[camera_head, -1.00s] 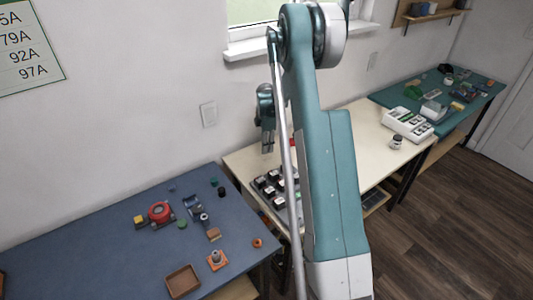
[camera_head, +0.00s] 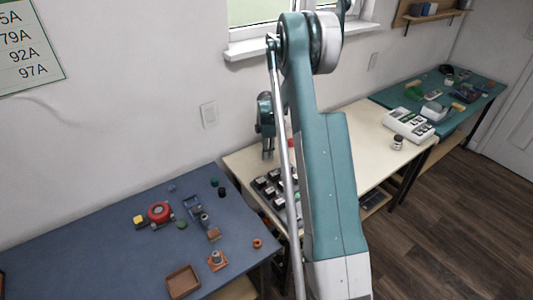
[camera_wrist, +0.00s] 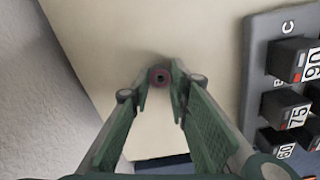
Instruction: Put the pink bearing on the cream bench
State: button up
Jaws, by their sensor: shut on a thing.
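My gripper (camera_wrist: 160,88) is shut on a small round pink bearing (camera_wrist: 159,77) with a dark centre, held between its fingertips in the wrist view. The cream bench (camera_wrist: 110,35) lies below it there, with the fingertips over bare surface; I cannot tell how far above the bench the bearing is. In the head view my gripper (camera_head: 267,156) points down over the left end of the cream bench (camera_head: 345,135). The bearing is too small to make out in the head view.
A grey rack (camera_wrist: 262,75) of black labelled blocks stands to the right of my gripper. The wall (camera_wrist: 35,90) is close on the left. A blue bench (camera_head: 90,235) with parts and a brown tray (camera_head: 183,281) is at the left; a green bench (camera_head: 390,95) is at the far right.

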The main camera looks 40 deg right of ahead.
jog(key=shift+f, duration=0.2)
jog(key=o, duration=0.9)
jog(key=shift+r, duration=0.15)
notch_tip(320, 180, up, 12)
jog(key=p, duration=0.1)
dwell(0.4)
jog(key=shift+r, duration=0.1)
